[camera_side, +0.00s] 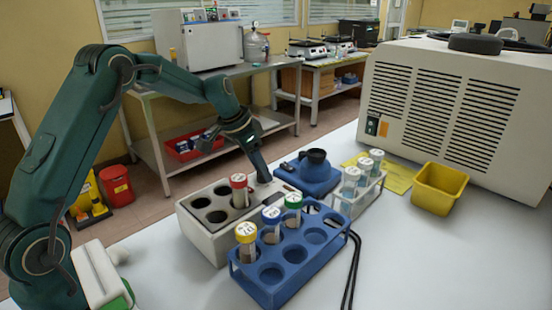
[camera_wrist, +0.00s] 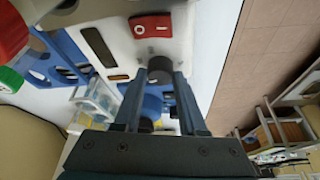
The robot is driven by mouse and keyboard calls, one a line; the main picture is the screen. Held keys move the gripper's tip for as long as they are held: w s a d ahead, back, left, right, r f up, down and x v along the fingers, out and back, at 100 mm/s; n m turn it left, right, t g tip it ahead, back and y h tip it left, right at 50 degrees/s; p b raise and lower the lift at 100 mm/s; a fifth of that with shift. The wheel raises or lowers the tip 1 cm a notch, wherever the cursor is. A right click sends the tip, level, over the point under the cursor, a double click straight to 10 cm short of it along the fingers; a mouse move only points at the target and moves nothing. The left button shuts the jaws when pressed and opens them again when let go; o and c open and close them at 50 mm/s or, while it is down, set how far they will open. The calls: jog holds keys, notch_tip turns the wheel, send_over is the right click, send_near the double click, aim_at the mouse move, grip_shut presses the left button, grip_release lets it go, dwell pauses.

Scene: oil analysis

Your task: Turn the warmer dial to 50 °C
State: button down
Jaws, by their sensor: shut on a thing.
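The warmer is a white block (camera_side: 205,240) with round wells, standing at the left of the bench in the side view. Its end panel (camera_wrist: 120,50) shows in the wrist view, with a red switch (camera_wrist: 152,25) and a small dark slot or display (camera_wrist: 118,77) that I cannot read. The dark round dial (camera_wrist: 160,64) sits between my fingertips. My gripper (camera_side: 263,178) points down at the warmer's far end and is shut on the dial. In the wrist view my gripper (camera_wrist: 161,76) hides part of the dial, and its setting cannot be read. The dial is hidden in the side view.
A red-capped tube (camera_side: 239,190) stands in the warmer. A blue rack (camera_side: 290,280) with several capped tubes is close in front. A blue mixer (camera_side: 322,178), a white tube rack (camera_side: 362,195) and a yellow bin (camera_side: 438,190) stand to the right. The front right bench is clear.

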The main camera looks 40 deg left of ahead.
aim_at(252, 179)
jog(key=m, duration=0.2)
jog(key=m+h, duration=0.1)
jog(key=m, duration=0.1)
jog(key=shift+a+m+g+h, duration=0.15)
jog(key=shift+m+g+h, duration=0.15)
jog(key=shift+g, duration=0.1)
jog(key=shift+w+m+g+h, duration=0.1)
jog(key=shift+m+g+h, duration=0.35)
jog(key=shift+m, duration=1.15)
jog(key=shift+c, duration=2.3)
grip_release()
jog(key=shift+v, duration=2.55)
